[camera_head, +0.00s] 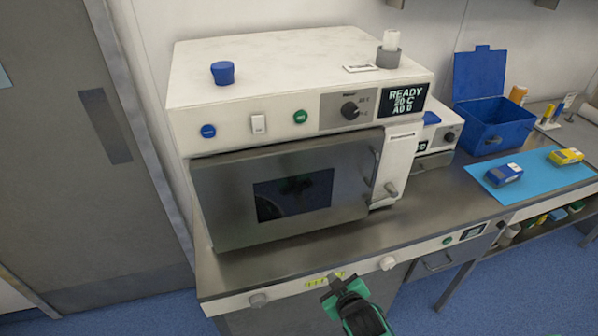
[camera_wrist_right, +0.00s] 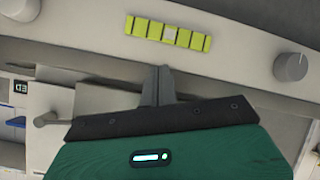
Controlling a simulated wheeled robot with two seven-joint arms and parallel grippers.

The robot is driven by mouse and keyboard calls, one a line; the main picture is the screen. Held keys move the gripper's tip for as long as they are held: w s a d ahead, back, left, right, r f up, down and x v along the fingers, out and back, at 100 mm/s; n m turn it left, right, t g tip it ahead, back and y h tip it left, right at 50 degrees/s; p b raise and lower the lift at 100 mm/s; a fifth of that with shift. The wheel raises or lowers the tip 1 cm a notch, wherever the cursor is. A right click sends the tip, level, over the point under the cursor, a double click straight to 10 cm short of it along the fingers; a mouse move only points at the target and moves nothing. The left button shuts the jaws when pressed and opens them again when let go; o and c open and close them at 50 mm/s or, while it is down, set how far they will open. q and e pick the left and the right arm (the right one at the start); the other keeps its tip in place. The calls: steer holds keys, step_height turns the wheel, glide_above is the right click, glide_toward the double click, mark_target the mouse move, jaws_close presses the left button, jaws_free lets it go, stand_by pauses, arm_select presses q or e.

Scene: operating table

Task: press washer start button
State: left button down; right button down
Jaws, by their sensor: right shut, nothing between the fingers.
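A green round button (camera_head: 447,240) sits on the front panel under the counter edge, beside a small dark display (camera_head: 472,232). Another green button (camera_head: 300,117) is on the white benchtop machine (camera_head: 270,60), whose screen (camera_head: 404,99) reads READY. No label shows which is the washer's start button. My right gripper (camera_head: 334,283) is shut and empty in front of the lower panel, left of the lower green button and apart from it. In the right wrist view, its closed fingertips (camera_wrist_right: 157,72) point at the panel below a yellow-green strip (camera_wrist_right: 170,34). My left gripper is not in view.
Knobs (camera_head: 387,263) and (camera_head: 258,300) stick out from the lower panel; one shows in the wrist view (camera_wrist_right: 290,67). The steel counter (camera_head: 440,205) overhangs nearby. A blue box (camera_head: 492,128) and a light-blue mat (camera_head: 540,182) lie at the right. Blue floor (camera_head: 100,310) is clear at lower left.

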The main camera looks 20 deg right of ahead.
mark_target(301, 117)
steer(key=w+r+t, duration=0.1)
steer(key=r, duration=0.2)
steer(key=w+r+n+t, duration=0.1)
steer(key=w+r, duration=0.1)
steer(key=r, duration=0.2)
steer(key=w+r+t, duration=0.1)
steer(key=r, duration=0.2)
steer(key=shift+w+a+r+t, duration=0.25)
steer(key=shift+r+t, duration=0.1)
steer(key=shift+t, duration=0.05)
steer(key=a+r+n+t+y, duration=0.1)
steer(key=r+n+t+y, duration=0.2)
steer(key=r, duration=1.1)
steer(key=s+a+r+n+t+y, duration=0.1)
steer(key=r+n+t, duration=0.5)
steer(key=r, duration=0.9)
steer(key=a+t+y, duration=0.1)
steer(key=y, duration=0.1)
steer(key=shift+s+a+y, duration=0.3)
steer(key=shift+w, duration=0.1)
steer(key=w, duration=0.8)
steer(key=shift+w+a+b, duration=0.2)
steer(key=shift+w+b, duration=0.15)
steer(key=shift+b, duration=0.1)
steer(key=shift+w, duration=0.4)
